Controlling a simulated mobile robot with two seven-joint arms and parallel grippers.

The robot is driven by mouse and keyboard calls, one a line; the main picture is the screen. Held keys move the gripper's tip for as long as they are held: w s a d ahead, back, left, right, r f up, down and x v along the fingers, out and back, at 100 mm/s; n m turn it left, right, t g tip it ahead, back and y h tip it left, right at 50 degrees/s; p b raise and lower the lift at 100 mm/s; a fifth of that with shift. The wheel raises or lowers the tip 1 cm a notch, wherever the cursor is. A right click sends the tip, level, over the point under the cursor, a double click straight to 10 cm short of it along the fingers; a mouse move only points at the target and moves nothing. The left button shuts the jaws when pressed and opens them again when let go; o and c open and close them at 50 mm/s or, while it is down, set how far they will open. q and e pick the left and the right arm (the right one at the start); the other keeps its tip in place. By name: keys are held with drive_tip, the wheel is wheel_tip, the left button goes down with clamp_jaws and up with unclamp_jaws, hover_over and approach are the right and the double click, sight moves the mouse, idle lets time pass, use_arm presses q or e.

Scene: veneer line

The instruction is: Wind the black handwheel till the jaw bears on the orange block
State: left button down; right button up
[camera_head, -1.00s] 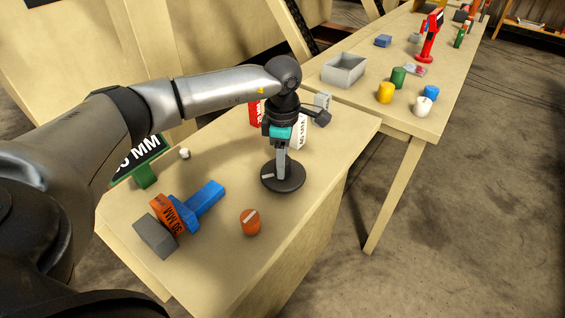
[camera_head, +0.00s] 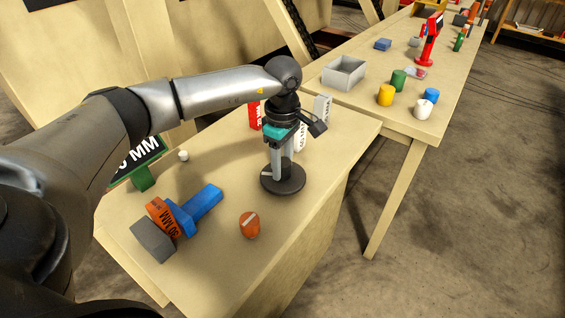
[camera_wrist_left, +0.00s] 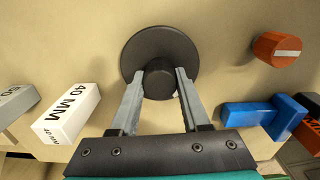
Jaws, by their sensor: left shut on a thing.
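The black handwheel (camera_head: 290,187) lies flat on the near table. My left gripper (camera_head: 281,174) points down at its middle, and the wrist view shows the fingers (camera_wrist_left: 158,82) shut on the raised hub (camera_wrist_left: 158,74). The orange block (camera_head: 159,214), marked 30 MM, sits between a grey block (camera_head: 152,240) and the blue jaw (camera_head: 201,205). The jaw's wide end is close beside the orange block; I cannot tell whether they touch. In the wrist view the blue jaw (camera_wrist_left: 250,116) and part of the orange block (camera_wrist_left: 311,133) show at the right. My right gripper is out of view.
An orange knob (camera_head: 249,225) with a pale stripe stands near the wheel. A red block (camera_head: 255,115), white and grey blocks, and a green-framed sign (camera_head: 138,160) stand farther back. A second table holds a grey bin (camera_head: 343,75) and several coloured cylinders.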

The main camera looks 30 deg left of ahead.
use_arm(q)
drive_tip(key=shift+w+r, duration=0.1)
drive_tip(key=shift+c, duration=1.9)
unclamp_jaws()
wheel_tip(320, 180, up, 15)
drive_tip(key=p, duration=0.1)
drive_tip(key=shift+p, duration=0.35)
